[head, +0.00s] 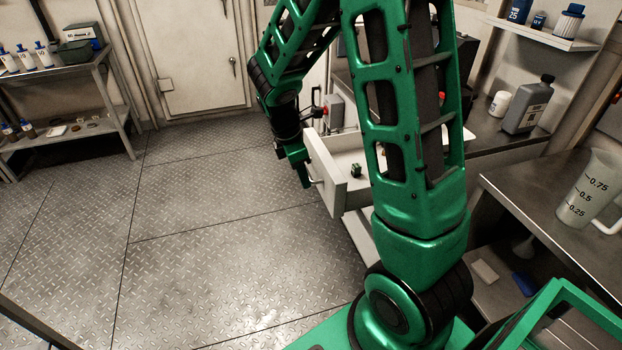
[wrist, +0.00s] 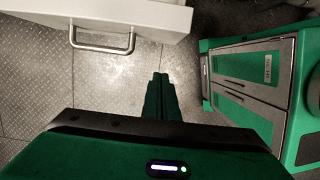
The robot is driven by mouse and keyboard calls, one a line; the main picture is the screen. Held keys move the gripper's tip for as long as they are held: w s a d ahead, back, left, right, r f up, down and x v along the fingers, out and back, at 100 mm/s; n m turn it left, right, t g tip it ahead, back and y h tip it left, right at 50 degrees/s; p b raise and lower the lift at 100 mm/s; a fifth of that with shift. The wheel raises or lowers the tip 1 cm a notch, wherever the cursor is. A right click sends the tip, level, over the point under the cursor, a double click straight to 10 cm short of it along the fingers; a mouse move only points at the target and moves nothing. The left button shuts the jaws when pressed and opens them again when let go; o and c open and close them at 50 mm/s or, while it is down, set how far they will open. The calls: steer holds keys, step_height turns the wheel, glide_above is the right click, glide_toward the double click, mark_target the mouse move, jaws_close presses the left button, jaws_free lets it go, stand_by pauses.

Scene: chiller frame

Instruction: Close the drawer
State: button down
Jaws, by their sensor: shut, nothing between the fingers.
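The white drawer (head: 333,190) is pulled out from under the counter in the head view, with a small dark green item (head: 356,170) inside. Its front and metal bar handle (wrist: 103,47) show at the top left of the wrist view. My gripper (wrist: 160,82) is shut and empty, apart from the handle, below and to the right of it in the wrist view. In the head view my gripper (head: 305,180) is beside the outer side of the drawer front. My arm hides part of the drawer.
A steel counter (head: 480,148) carries a grey bottle (head: 530,105) and a white jar (head: 500,103). A measuring jug (head: 588,190) stands on the right table. A shelf rack (head: 75,105) stands at the far left. The metal-plate floor (head: 200,235) left of the drawer is clear.

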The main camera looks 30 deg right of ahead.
mark_target(324, 193)
steer(key=shift+s+d+f, duration=0.3)
steer(key=shift+d+f, duration=0.65)
steer(key=shift+f, duration=0.35)
steer(key=shift+s+d+f, duration=0.3)
steer(key=shift+d+f, duration=0.65)
steer(key=shift+f, duration=0.3)
steer(key=shift+s+d+f, duration=0.3)
steer(key=shift+d+f, duration=0.65)
steer(key=shift+f, duration=0.35)
